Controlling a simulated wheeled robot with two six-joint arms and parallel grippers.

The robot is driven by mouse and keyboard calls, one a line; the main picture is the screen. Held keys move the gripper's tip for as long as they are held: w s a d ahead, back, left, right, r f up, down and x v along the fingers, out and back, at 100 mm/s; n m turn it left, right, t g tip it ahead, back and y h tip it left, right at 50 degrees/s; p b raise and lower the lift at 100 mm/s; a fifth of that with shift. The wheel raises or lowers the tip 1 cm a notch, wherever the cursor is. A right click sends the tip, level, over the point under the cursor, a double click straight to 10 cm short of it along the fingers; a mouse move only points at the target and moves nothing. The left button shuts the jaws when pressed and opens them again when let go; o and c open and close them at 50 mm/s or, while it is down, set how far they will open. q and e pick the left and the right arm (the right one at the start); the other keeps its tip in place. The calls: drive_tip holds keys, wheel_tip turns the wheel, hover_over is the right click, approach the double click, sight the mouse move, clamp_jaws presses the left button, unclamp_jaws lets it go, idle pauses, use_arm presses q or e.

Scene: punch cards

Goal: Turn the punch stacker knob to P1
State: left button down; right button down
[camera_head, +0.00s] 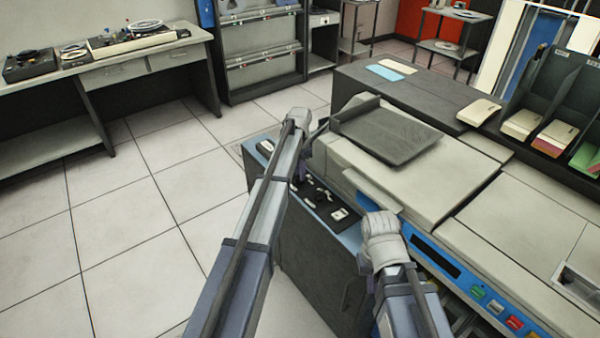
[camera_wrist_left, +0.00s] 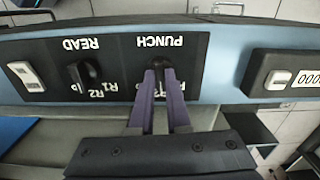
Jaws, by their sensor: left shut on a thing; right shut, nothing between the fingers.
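The punch stacker knob (camera_wrist_left: 160,68) is a dark knob below the upside-down PUNCH label on a black panel (camera_wrist_left: 118,52). My left gripper (camera_wrist_left: 160,72) is shut on this knob, its purple fingers on both sides of it. The fingers hide most of the knob and some of its position labels, so its setting cannot be read. In the head view my left gripper (camera_head: 304,168) reaches down to the control strip (camera_head: 345,232); the knob is hidden there. My right gripper (camera_head: 365,268) is shut and empty, low beside the machine's front, and mostly hidden by its wrist.
The READ knob (camera_wrist_left: 84,72) and a white switch (camera_wrist_left: 25,76) sit beside the punch knob. A counter (camera_wrist_left: 285,79) is on the other side. The machine's light cover (camera_head: 425,185) and grey tray (camera_head: 388,137) lie right of my left arm. The floor at left is clear.

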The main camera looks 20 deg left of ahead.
use_arm(q)
drive_tip(key=n, duration=0.4)
drive_tip(key=shift+n, duration=1.9)
drive_tip(key=c, duration=0.9)
unclamp_jaws()
wheel_tip(320, 180, up, 8)
drive_tip(key=p, duration=0.8)
drive_tip(key=shift+f, duration=0.1)
